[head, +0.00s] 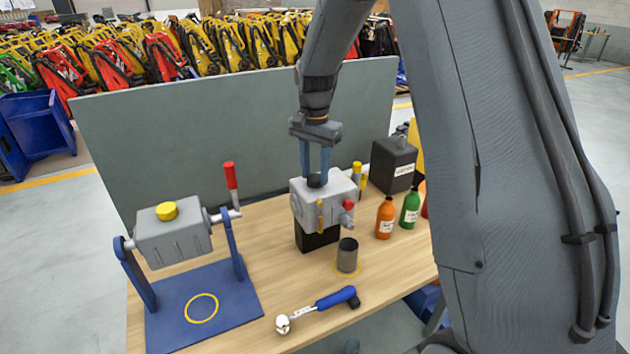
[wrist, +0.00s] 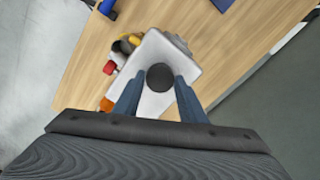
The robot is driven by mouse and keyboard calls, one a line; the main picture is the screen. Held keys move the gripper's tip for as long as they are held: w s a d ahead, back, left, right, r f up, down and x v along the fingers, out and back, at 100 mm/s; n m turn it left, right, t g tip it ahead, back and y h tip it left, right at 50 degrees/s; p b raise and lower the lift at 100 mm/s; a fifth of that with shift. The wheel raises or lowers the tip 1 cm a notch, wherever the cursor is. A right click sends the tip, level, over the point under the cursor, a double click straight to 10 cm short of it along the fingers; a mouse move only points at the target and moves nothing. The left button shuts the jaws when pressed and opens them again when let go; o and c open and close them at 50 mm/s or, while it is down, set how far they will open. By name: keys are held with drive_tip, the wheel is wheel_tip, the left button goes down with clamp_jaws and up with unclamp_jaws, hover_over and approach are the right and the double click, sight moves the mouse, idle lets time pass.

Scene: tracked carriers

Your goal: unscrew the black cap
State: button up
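The black cap (head: 315,181) sits on top of a light grey gearbox-like housing (head: 337,207), which stands on a black block (head: 315,238). My gripper (head: 315,171) points straight down over the housing, its two blue fingers on either side of the cap. In the wrist view the round cap (wrist: 160,77) lies between the fingertips (wrist: 160,84), with what looks like a narrow gap at each side. The gripper looks open, and I see no firm contact with the cap. The housing (wrist: 150,103) is partly hidden by the fingers.
A grey cup (head: 347,256) stands in front of the housing, with a blue-handled wrench (head: 325,303) nearer. Orange (head: 385,220) and green (head: 410,209) bottles and a black canister (head: 392,168) are at right. A blue stand (head: 170,312) holds another grey housing (head: 172,240) at left.

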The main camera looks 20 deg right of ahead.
drive_tip(key=shift+c, duration=1.3)
drive_tip(key=n, duration=0.6)
drive_tip(key=shift+n, duration=0.4)
drive_tip(key=n, duration=0.3)
drive_tip(key=shift+n, duration=0.7)
drive_tip(key=n, duration=0.3)
drive_tip(key=shift+n, duration=0.4)
drive_tip(key=n, duration=0.4)
drive_tip(key=shift+n, duration=0.3)
